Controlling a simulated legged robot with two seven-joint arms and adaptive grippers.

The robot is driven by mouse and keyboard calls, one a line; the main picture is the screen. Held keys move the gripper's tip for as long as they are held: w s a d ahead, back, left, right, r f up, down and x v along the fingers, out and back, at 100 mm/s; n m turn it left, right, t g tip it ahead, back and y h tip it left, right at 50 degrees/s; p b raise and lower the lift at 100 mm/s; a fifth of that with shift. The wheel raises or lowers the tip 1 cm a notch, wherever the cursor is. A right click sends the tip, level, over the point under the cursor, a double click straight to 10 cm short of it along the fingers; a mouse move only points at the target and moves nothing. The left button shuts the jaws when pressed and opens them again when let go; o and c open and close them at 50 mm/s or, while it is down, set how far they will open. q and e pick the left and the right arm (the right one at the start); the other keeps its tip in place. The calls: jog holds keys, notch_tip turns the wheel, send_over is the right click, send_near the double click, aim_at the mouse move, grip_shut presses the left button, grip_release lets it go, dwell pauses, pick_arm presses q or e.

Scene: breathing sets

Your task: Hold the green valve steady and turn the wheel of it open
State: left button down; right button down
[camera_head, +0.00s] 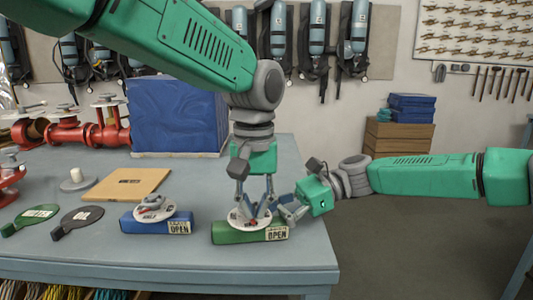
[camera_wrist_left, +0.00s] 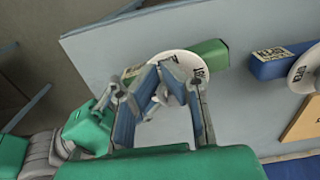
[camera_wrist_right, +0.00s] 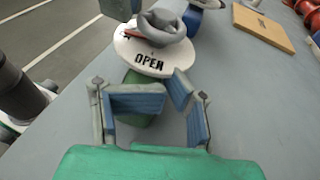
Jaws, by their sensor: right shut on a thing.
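The green valve (camera_head: 228,235) lies near the table's front edge, with a white dial plate marked OPEN and a grey wheel on top. The wheel (camera_wrist_right: 162,27) shows in the right wrist view, with a red mark on the dial. My left gripper (camera_head: 255,207) points down over the dial, its fingers apart on either side of the wheel; contact is unclear. It also shows open in the left wrist view (camera_wrist_left: 160,90). My right gripper (camera_head: 286,213) reaches in from the right and is shut on the end of the valve body (camera_wrist_right: 138,112). The fingers partly hide the wheel.
A blue valve (camera_head: 143,223) stands just left of the green one. Two paddle-shaped tags (camera_head: 78,220), a wooden board (camera_head: 125,185), a blue box (camera_head: 175,115) and red pipework (camera_head: 80,133) occupy the table further left and back. The table ends close to the right.

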pick_arm(q)
jog(key=shift+d, duration=0.2)
dwell(0.4)
jog(key=shift+s+d, duration=0.15)
jog(key=shift+s, duration=0.05)
notch_tip(320, 180, up, 6)
jog(key=shift+s+f, duration=0.1)
dwell(0.3)
jog(key=shift+s+a+f, duration=0.1)
jog(key=shift+a+f, duration=0.45)
jog(key=shift+f, duration=0.45)
jog(key=shift+w+a+f, duration=0.1)
jog(key=shift+a+f, duration=0.5)
jog(key=shift+f, duration=0.4)
jog(key=shift+s+a+f, duration=0.1)
jog(key=shift+a+f, duration=0.45)
jog(key=shift+f, duration=0.45)
